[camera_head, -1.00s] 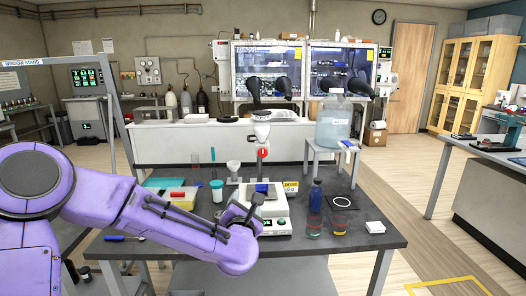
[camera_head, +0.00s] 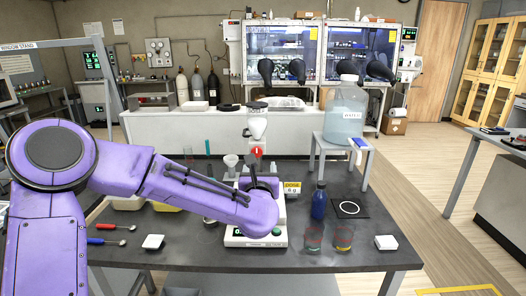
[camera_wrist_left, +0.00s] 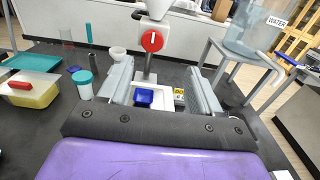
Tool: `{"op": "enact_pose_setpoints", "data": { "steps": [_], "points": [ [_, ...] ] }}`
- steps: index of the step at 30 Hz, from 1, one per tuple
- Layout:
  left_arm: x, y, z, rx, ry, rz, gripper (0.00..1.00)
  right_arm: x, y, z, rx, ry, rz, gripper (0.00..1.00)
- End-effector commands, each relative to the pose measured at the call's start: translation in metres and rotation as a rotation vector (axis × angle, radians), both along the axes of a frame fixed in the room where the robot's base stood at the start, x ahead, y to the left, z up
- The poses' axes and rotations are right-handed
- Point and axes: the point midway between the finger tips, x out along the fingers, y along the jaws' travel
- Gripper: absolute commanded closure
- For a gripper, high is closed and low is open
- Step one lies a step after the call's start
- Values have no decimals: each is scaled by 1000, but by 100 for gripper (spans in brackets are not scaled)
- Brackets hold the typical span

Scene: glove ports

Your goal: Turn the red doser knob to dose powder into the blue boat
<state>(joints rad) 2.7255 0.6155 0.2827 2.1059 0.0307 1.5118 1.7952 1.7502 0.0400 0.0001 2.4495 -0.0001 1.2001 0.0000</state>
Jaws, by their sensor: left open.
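The red doser knob (camera_head: 257,152) sits on the front of the white doser (camera_head: 257,127), above the balance (camera_head: 239,239). The wrist view shows the knob (camera_wrist_left: 152,41) face-on, with a white pointer mark near upright. My left gripper (camera_head: 259,172) is open; its fingers also show in the wrist view (camera_wrist_left: 160,78), spread to the left and right, with the knob ahead between them and apart from both. The blue boat (camera_wrist_left: 143,97) rests on the balance below the knob. My left wrist and gripper hide the boat in the head view. My right gripper is out of view.
A water carboy (camera_head: 344,112) stands on a small stand (camera_head: 322,143) to the right. A blue bottle (camera_head: 318,203) and two small glasses (camera_head: 313,237) stand right of the balance. A teal-lidded jar (camera_wrist_left: 83,83) and a funnel (camera_wrist_left: 117,53) are left of the doser.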

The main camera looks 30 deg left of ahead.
Motion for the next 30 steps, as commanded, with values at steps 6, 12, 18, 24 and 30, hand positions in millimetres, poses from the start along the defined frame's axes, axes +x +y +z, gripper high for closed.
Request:
{"op": "enact_pose_setpoints", "data": {
  "steps": [6, 12, 18, 24, 30],
  "points": [
    [35, 35, 5, 3, 3, 18, 36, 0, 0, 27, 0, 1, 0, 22],
    [66, 54, 3, 2, 2, 17, 36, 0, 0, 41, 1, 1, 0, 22],
    [77, 58, 0, 2, 1, 13, 36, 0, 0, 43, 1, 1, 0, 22],
    [77, 57, 0, 2, 1, 11, 43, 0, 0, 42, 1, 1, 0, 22],
    [77, 57, 0, 2, 1, 11, 91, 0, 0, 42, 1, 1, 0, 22]
  ]
}}
